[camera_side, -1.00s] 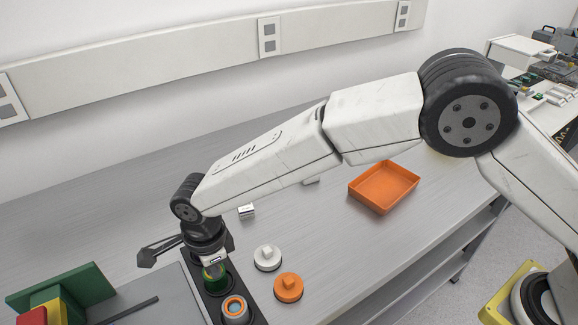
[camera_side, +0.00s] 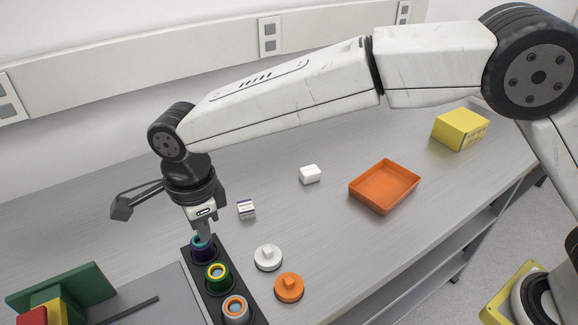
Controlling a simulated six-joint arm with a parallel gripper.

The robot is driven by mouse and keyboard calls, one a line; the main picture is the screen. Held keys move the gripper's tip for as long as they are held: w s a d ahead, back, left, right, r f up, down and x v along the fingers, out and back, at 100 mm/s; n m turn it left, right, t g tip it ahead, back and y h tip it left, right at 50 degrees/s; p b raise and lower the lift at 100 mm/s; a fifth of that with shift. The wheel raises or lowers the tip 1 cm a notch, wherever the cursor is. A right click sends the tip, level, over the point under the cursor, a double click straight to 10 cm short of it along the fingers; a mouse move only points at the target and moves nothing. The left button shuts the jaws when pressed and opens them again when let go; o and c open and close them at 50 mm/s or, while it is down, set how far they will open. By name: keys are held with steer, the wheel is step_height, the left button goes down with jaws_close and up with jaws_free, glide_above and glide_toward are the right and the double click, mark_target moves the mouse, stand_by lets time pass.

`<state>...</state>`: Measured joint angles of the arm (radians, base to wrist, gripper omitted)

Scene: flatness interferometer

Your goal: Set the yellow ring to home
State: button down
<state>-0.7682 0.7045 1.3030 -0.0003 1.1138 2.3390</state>
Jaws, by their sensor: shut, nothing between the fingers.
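The yellow ring (camera_side: 217,266) sits on a green round part in the middle of the black strip (camera_side: 220,306). My gripper (camera_side: 204,231) is shut and empty, pointing down. Its tips are at or just above the purple part with a teal rim (camera_side: 203,248) at the far end of the strip; I cannot tell whether they touch. The gripper partly hides that purple part. A grey part with an orange ring (camera_side: 236,308) sits at the near end.
A white knobbed disc (camera_side: 268,260) and an orange one (camera_side: 289,289) lie right of the strip. Farther off are a small striped block (camera_side: 247,210), a white block (camera_side: 310,174), an orange tray (camera_side: 361,199) and a yellow box (camera_side: 460,130). Green blocks (camera_side: 75,285) stand left.

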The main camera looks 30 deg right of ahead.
steer(key=shift+r, duration=1.45)
steer(key=d+f+n+t, duration=0.15)
steer(key=d+n, duration=0.25)
steer(key=d, duration=0.7)
steer(key=d+f+n+g, duration=0.15)
steer(key=d+n, duration=0.35)
steer(key=d, duration=0.6)
steer(key=s+d+f+n+t, duration=0.1)
steer(key=s+d+f+n, duration=0.1)
steer(key=s+d+n, duration=0.2)
steer(key=s+d+f+n+t, duration=0.1)
steer(key=s+d+f+n, duration=0.2)
steer(key=d, duration=0.9)
steer(key=s+n, duration=0.2)
steer(key=s, duration=0.2)
steer(key=shift+s+d+f, duration=0.15)
steer(key=shift+s+d, duration=0.1)
steer(key=shift+s, duration=0.1)
